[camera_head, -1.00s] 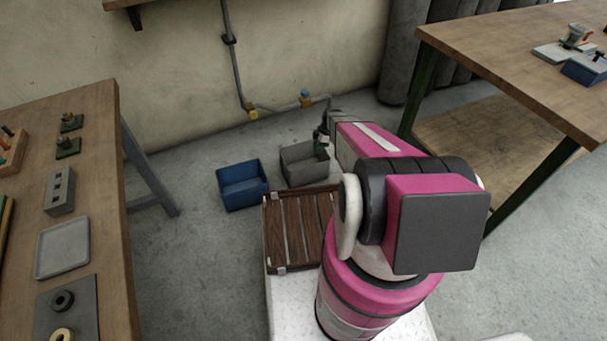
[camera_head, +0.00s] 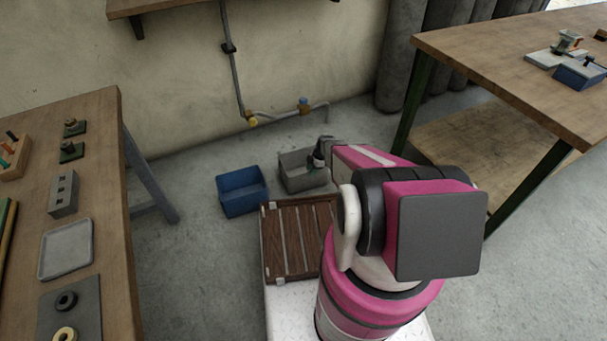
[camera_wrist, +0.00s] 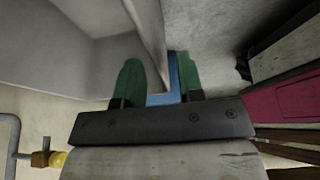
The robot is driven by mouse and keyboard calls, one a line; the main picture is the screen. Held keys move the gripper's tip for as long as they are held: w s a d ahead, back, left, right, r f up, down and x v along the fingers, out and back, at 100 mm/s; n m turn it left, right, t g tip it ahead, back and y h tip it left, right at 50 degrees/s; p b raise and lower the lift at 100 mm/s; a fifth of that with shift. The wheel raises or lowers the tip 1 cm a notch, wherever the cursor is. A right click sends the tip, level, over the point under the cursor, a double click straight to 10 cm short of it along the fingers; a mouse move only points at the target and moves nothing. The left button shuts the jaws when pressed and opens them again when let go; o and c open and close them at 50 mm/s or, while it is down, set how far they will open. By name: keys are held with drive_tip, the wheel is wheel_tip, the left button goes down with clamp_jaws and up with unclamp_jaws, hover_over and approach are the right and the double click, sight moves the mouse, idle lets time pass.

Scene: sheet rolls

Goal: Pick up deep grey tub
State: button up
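The deep grey tub (camera_head: 300,178) stands on the floor, upright and open at the top, beyond my arm. My gripper (camera_head: 317,160) is at its right rear part, partly hidden by my own arm. In the wrist view the tub's pale grey wall (camera_wrist: 148,30) runs between the two green fingers of my gripper (camera_wrist: 160,70). One finger is on the inner side and one on the outer side. The fingers are apart, with a gap showing beside the right finger, so the gripper is open around the wall.
A blue tub (camera_head: 242,192) stands close to the left of the grey one. A slatted wooden deck (camera_head: 290,240) lies in front of it. Wall pipes (camera_head: 290,116) run behind. Workbenches stand left (camera_head: 95,190) and right (camera_head: 500,60).

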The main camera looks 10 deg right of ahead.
drive_tip(key=x, duration=0.4)
drive_tip(key=shift+w+a, duration=0.1)
clamp_jaws()
idle(1.3)
